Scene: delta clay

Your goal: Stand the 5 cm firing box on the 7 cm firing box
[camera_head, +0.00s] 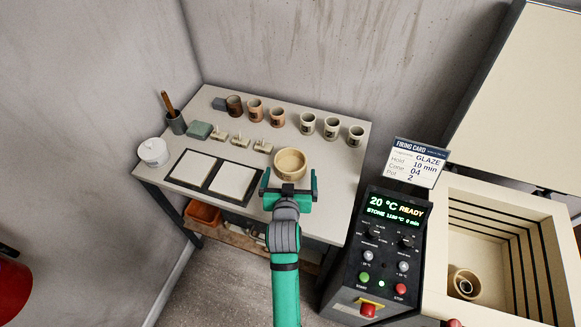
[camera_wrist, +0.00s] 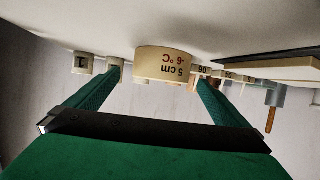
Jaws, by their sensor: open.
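The 5 cm firing box (camera_head: 290,164) is a round, open, cream-tan vessel standing on the work table. In the wrist view it appears upside down, with its "5 cm" label (camera_wrist: 163,63) facing my gripper. My gripper (camera_head: 289,181) is open and empty at the near side of this box. In the wrist view the box lies ahead, between the lines of my two fingertips (camera_wrist: 160,80); whether they reach past its near wall is unclear. A round tan vessel (camera_head: 456,281) with a smaller ring or cup inside stands in the kiln chamber; no size label is readable on it.
The control panel (camera_head: 385,240) stands between table and open kiln (camera_head: 500,190).

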